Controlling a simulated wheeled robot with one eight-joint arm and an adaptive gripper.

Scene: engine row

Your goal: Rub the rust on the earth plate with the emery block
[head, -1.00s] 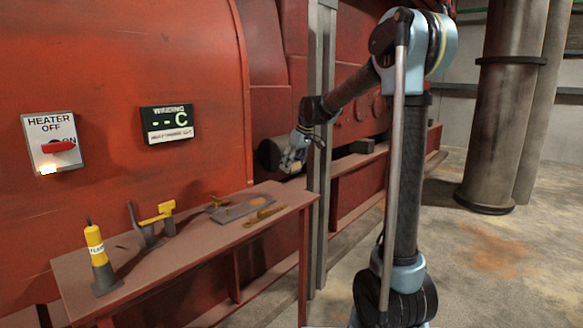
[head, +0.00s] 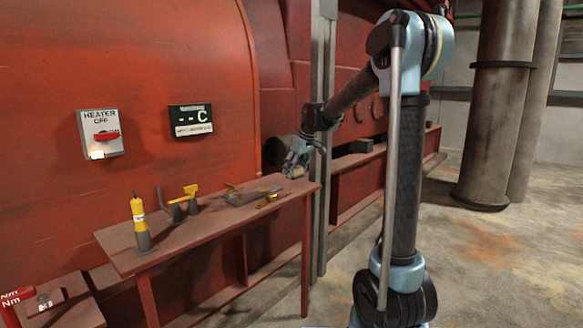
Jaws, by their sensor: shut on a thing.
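My gripper (head: 297,167) hangs at the far right end of the red bench, in front of a dark round opening in the red casing. It is shut on a small greyish thing at its fingertips, too small to identify surely as the emery block. I cannot make out a rusty earth plate for certain. A flat grey tray or plate (head: 236,199) with brass-coloured pieces lies on the bench, left of my gripper and apart from it. A brass-coloured piece (head: 268,201) lies at its right side.
The red bench (head: 165,247) also bears a yellow torch-like tool (head: 139,223) in a grey stand and a yellow-handled tool (head: 184,196). A heater switch (head: 101,134) and a winding display (head: 191,120) are on the casing. A grey post (head: 319,240) stands beside the bench's right end.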

